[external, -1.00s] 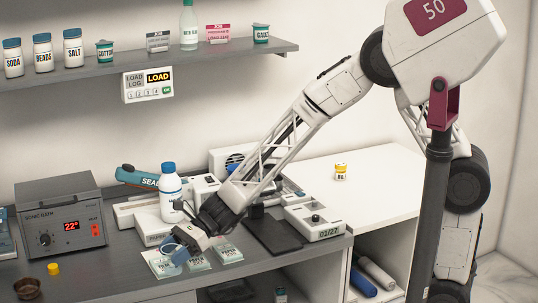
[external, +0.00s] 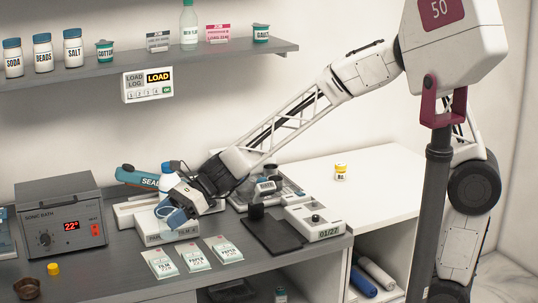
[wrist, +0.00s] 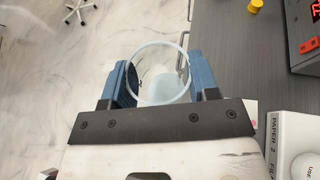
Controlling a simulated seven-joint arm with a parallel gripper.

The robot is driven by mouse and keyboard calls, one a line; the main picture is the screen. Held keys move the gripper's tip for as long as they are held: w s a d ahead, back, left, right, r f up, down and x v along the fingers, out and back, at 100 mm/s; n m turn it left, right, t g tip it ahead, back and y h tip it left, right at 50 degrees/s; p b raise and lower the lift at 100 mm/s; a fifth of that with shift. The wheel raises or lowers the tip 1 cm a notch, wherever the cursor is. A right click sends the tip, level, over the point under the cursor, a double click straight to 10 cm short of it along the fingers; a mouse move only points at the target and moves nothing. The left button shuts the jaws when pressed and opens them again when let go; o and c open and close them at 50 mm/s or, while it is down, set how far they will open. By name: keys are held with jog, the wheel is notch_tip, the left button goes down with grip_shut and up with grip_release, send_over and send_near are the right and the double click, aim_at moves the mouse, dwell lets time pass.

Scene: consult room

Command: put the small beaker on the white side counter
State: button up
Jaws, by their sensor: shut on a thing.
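The small beaker (wrist: 160,88) is clear and round-rimmed, and it sits between the two blue fingers of my gripper (wrist: 160,85) in the wrist view. My gripper is shut on it. In the external view my gripper (external: 172,211) is above the grey bench, in front of the white bottle with a blue cap; the beaker (external: 163,209) is small and partly hidden by the fingers there. The white side counter (external: 375,190) is to the right of the grey bench, with a small yellow-capped jar (external: 341,172) on it and much bare surface.
Three labelled packets (external: 194,254) lie at the bench's front edge. A dark flat pad (external: 270,233) and a scale-like device (external: 313,222) lie between my gripper and the side counter. The sonic bath (external: 60,212) stands at the left. A shelf (external: 130,71) runs above.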

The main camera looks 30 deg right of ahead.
notch_tip(320, 180, up, 4)
jog(key=shift+w+d+f, duration=0.15)
jog(key=shift+f, duration=0.1)
jog(key=w+d+m+t, duration=0.25)
jog(key=w+d, duration=0.55)
jog(key=d, duration=0.6)
jog(key=w+d+m+t, duration=0.25)
jog(key=w+d, duration=0.65)
jog(key=d, duration=0.5)
jog(key=w+d+m+t, duration=0.25)
jog(key=w+d, duration=0.55)
jog(key=d, duration=0.6)
jog(key=s+d+m+t+h, duration=0.3)
jog(key=d, duration=1.7)
jog(key=s+d+m+t+h, duration=0.2)
jog(key=s+d+m+t, duration=0.15)
jog(key=d, duration=1.65)
notch_tip(320, 180, down, 11)
jog(key=shift+w+f, duration=0.2)
jog(key=shift+w, duration=0.2)
